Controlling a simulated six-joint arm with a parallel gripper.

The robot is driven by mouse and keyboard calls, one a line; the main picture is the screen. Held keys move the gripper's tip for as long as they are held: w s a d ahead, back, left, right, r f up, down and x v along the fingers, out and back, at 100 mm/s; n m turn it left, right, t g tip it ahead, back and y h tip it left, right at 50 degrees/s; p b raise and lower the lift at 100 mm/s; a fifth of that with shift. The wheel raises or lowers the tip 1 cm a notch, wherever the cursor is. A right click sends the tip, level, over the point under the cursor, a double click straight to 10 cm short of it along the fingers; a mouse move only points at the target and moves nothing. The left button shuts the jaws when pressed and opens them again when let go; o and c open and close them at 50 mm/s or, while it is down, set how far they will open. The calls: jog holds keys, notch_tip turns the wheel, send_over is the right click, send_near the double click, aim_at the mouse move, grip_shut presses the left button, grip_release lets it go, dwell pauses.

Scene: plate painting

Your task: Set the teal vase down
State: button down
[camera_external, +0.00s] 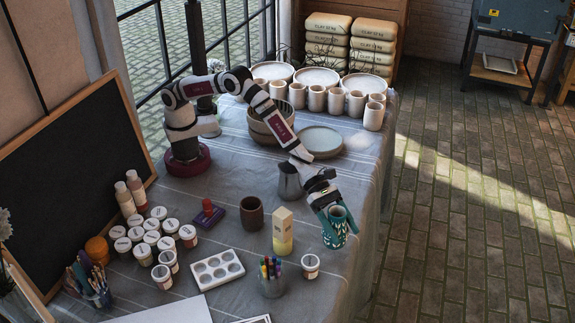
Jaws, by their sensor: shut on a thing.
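The teal vase (335,235) is at the right front edge of the table, patterned and open at the top, and looks upright. My gripper (328,207) reaches down to it from above left and is shut on it. The fingers are partly lost against the vase's similar colour. I cannot tell whether the vase's base touches the cloth. The grey striped tablecloth (228,160) covers the table around it.
A yellow and cream block (283,232) stands left of the vase. A grey pitcher (289,181) is behind it, and a brown cup (251,213) is farther left. A marker cup (271,278) and a small paint cup (310,267) stand in front. The table's right edge is close.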

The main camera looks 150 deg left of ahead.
aim_at(342, 241)
jog(key=shift+f, duration=1.85)
jog(key=shift+f, duration=0.1)
jog(key=shift+c, duration=0.2)
grip_release()
jog(key=v, duration=1.2)
jog(key=shift+d, duration=0.1)
